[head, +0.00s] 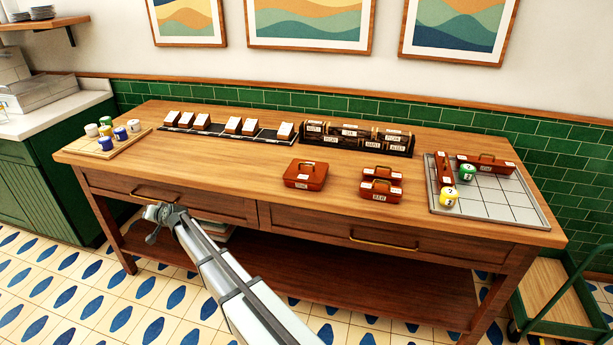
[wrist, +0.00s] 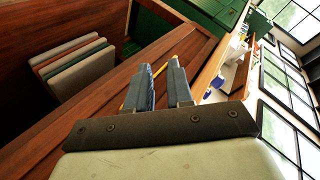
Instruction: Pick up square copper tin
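A squarish copper-brown tin (head: 306,175) with a handle and a white label stands near the middle of the wooden table (head: 240,165). Two longer tins of the same colour, the rear one (head: 382,173) and the front one (head: 380,191), stand to its right. My gripper (head: 153,212) is low at the table's front left, by the left drawer, well away from the tins. In the wrist view my gripper's two fingers (wrist: 161,72) stand apart with nothing between them. No tin shows in the wrist view.
A grey gridded tray (head: 492,207) at the right holds two long tins and two round canisters. Behind are a dark rack (head: 356,139) and a row of white-topped blocks (head: 228,126). A wooden board (head: 100,146) with several canisters lies left. The table's front left is clear.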

